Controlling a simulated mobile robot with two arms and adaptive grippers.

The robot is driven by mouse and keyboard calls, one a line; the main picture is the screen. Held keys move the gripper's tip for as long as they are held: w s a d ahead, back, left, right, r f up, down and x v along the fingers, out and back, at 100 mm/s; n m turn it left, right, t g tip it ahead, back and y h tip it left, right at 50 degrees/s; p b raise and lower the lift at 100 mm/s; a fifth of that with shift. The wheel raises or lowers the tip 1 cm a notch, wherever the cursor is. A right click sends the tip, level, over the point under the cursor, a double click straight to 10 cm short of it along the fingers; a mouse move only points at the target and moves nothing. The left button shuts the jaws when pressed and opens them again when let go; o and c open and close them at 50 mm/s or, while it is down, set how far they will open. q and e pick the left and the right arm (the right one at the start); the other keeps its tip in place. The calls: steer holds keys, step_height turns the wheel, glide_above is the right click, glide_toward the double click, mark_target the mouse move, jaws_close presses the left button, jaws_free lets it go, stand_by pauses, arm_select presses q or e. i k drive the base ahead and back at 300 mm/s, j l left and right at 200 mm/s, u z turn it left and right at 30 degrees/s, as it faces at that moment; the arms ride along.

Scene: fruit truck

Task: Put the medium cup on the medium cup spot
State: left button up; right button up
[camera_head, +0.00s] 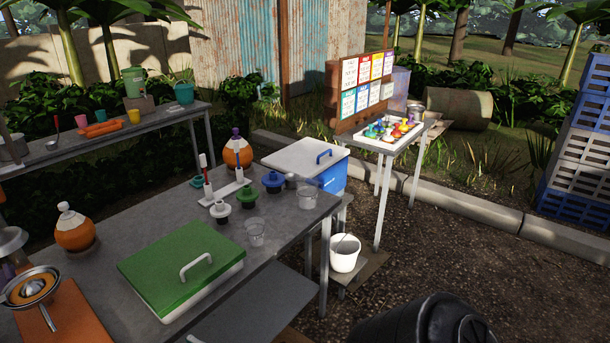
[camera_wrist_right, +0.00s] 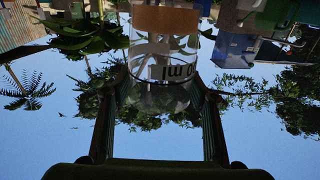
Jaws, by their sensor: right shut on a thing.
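A clear cup (camera_wrist_right: 163,58) shows in the right wrist view, with a brownish-orange band and partly readable dark "ml" marking. My right gripper (camera_wrist_right: 162,84) is shut on this cup, with one dark finger on each side. The wrist picture is upside down, with sky below. I cannot make out a marked medium cup spot. My left gripper is out of view.
A green-lidded box (camera_head: 180,262), coloured funnel-like pieces (camera_head: 247,197) and orange jugs (camera_head: 75,230) occupy the table. A side table (camera_head: 378,145) with colourful items and a white bucket (camera_head: 345,252) are to the right.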

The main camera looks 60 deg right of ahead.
mark_target(283, 223)
steer(key=i+l+z, duration=0.25)
steer(key=z, duration=0.15)
steer(key=i+l+z, duration=0.25)
steer(key=z, duration=0.2)
steer(key=i+l+z, duration=0.1)
steer(key=i+z, duration=0.3)
steer(key=i, duration=0.65)
steer(key=l+z, duration=0.05)
steer(key=l, duration=0.05)
